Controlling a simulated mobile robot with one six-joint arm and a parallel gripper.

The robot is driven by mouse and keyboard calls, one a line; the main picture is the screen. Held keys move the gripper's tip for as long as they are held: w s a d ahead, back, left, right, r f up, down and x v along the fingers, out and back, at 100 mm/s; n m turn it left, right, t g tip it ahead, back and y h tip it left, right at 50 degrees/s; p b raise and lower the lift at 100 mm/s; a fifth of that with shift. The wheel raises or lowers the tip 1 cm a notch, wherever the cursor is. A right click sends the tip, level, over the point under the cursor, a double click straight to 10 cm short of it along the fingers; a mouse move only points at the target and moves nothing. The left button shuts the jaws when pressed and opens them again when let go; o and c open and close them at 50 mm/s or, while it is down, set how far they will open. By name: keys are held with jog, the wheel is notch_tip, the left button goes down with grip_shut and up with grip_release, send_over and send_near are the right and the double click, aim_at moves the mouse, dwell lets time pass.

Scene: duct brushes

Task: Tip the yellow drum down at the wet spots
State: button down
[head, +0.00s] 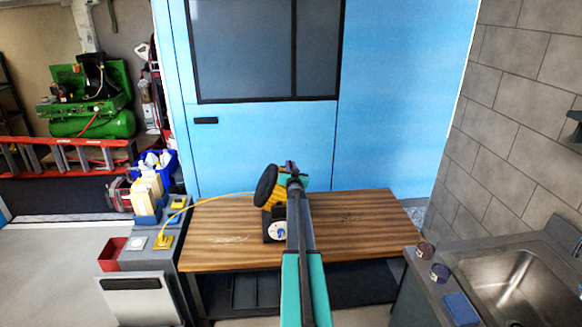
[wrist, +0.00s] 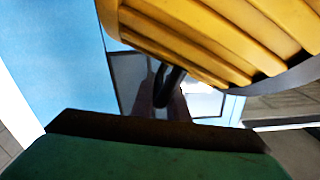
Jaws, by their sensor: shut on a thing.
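The yellow drum (head: 278,197) has a round black face on its left side and sits above the wooden bench, near my gripper (head: 293,174). In the wrist view the ribbed yellow drum (wrist: 215,35) fills the top, close to the camera. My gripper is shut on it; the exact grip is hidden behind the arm. The drum looks tilted. On the bench top, a pale scribbled mark (head: 232,239) lies at left and a dark mark (head: 347,218) at right. I cannot tell from the picture which are wet spots.
The wooden bench (head: 390,212) stands before a blue wall. A dark box with a white dial (head: 277,231) is under the drum. A yellow cord (head: 215,197) runs left to a yellow plug block (head: 163,242). A sink (head: 515,278) is at right.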

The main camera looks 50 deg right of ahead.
jog(key=shift+s+d+f, duration=0.1)
jog(key=shift+s+f, duration=0.15)
jog(key=shift+f, duration=0.05)
jog(key=c, duration=1.8)
grip_release()
jog(key=shift+w+r, duration=0.1)
jog(key=shift+r, duration=0.05)
jog(key=shift+b+v, duration=2.05)
jog(key=shift+v, duration=4.9)
jog(key=shift+w, duration=0.1)
